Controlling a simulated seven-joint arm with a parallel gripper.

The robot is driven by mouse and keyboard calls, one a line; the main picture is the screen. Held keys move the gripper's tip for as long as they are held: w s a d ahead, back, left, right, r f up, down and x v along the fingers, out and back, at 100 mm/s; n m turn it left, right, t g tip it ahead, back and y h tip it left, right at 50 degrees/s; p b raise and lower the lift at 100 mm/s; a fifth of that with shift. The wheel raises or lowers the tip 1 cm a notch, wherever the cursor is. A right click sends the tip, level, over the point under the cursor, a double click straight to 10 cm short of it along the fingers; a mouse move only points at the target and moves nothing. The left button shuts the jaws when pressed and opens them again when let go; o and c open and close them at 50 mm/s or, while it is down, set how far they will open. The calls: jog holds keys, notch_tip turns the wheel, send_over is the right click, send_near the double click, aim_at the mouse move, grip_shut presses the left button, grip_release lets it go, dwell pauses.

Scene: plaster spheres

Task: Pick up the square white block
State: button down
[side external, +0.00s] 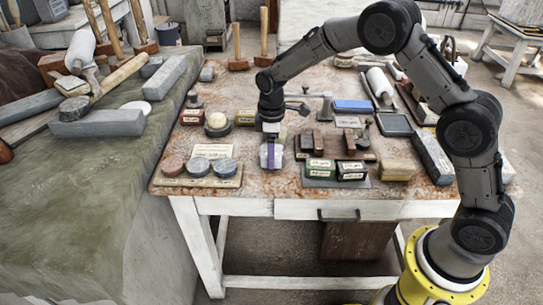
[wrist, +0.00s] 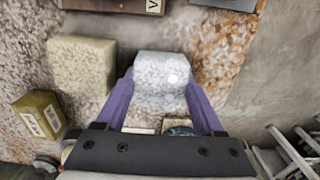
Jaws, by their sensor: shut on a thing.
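The square white block (wrist: 162,78) is pale with grey speckles and sits between the purple fingers of my gripper (wrist: 160,100) in the wrist view. The fingers press on its two opposite sides, so my gripper is shut on it. In the side view my gripper (side external: 270,157) points down near the front edge of the table. There a purple finger covers much of the block, and only pale parts show beside it. I cannot tell whether the block touches the tabletop.
A cream block (wrist: 82,65) and a small labelled olive box (wrist: 38,114) are left of my gripper in the wrist view. In the side view, a board with round discs (side external: 198,168) is to the left and dark labelled boxes (side external: 336,170) are to the right.

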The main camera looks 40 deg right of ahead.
jog(key=shift+r, duration=0.15)
jog(key=shift+r, duration=0.5)
notch_tip(320, 180, up, 2)
jog(key=shift+r, duration=0.2)
jog(key=s+d+r, duration=0.1)
jog(key=s+r, duration=0.8)
jog(key=s, duration=0.5)
jog(key=w+d, duration=0.2)
jog(key=d, duration=0.5)
jog(key=w+d+f, duration=0.1)
jog(key=w+d, duration=0.2)
jog(key=d, duration=0.5)
jog(key=shift+w+d+f, duration=0.2)
jog(key=shift+d, duration=0.1)
jog(key=shift+f, duration=0.15)
